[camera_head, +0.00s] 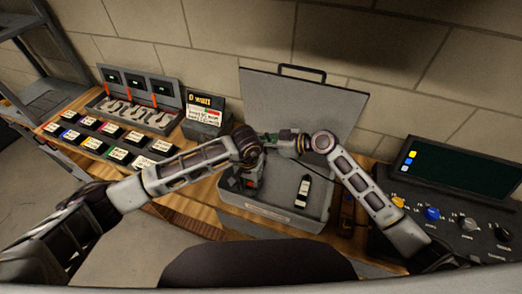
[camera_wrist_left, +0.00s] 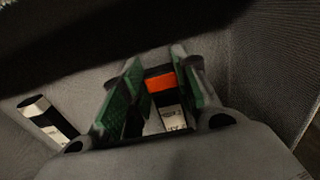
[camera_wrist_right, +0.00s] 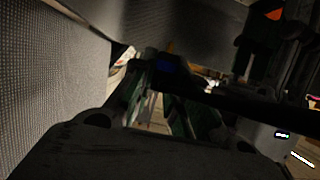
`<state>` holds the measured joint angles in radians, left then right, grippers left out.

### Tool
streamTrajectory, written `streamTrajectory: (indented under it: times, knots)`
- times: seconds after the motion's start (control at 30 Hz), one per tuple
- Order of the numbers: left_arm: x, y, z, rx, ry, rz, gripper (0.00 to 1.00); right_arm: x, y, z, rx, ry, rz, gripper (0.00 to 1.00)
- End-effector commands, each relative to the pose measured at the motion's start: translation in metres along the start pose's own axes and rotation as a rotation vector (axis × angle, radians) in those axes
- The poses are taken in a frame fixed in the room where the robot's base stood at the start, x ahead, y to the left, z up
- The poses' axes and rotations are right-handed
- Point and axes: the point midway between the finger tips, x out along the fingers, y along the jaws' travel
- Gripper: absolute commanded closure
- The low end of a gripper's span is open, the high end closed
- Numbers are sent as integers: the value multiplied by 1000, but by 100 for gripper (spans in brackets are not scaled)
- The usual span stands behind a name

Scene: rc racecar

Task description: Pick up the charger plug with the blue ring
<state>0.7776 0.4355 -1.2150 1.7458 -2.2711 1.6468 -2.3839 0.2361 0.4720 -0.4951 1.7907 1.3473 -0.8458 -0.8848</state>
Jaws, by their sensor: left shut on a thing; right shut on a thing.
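My left gripper (camera_head: 249,186) reaches down into the left part of the open grey case (camera_head: 262,219). In the left wrist view its green-padded fingers (camera_wrist_left: 150,105) are shut around a black battery-like block with an orange band (camera_wrist_left: 161,82) and a white label. My right gripper (camera_head: 268,139) points left over the back of the case. In the right wrist view a dark, plug-like piece with a dim blue band (camera_wrist_right: 166,65) is at its fingertips (camera_wrist_right: 167,90), which are shut on it. It is dark there, and the piece's full shape is hidden.
A black-and-white block (camera_head: 303,191) lies in the case's right part; the raised lid (camera_head: 300,100) stands behind. A charging station (camera_head: 135,98) and labelled blocks (camera_head: 118,154) are at left. A knob panel (camera_head: 455,220) and screen (camera_head: 460,165) are at right.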

Motion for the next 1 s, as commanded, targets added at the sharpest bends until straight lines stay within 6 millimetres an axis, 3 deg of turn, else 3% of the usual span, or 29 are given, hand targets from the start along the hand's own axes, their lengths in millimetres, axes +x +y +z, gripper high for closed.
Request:
streamTrajectory:
  times: [0.3, 0.8, 0.83, 1.0]
  knots:
    - [0, 0, 0, 0, 0, 0, 96, -12, 0, -30, 0, 1, 0, 95]
    - [0, 0, 0, 0, 0, 0, 96, -13, 0, -32, 1, 0, 0, 95]
    - [0, 0, 0, 0, 0, 0, 68, -13, 0, -32, 1, 0, 0, 95]
    - [0, 0, 0, 0, 0, 0, 46, -13, 0, -32, 1, 0, 0, 95]
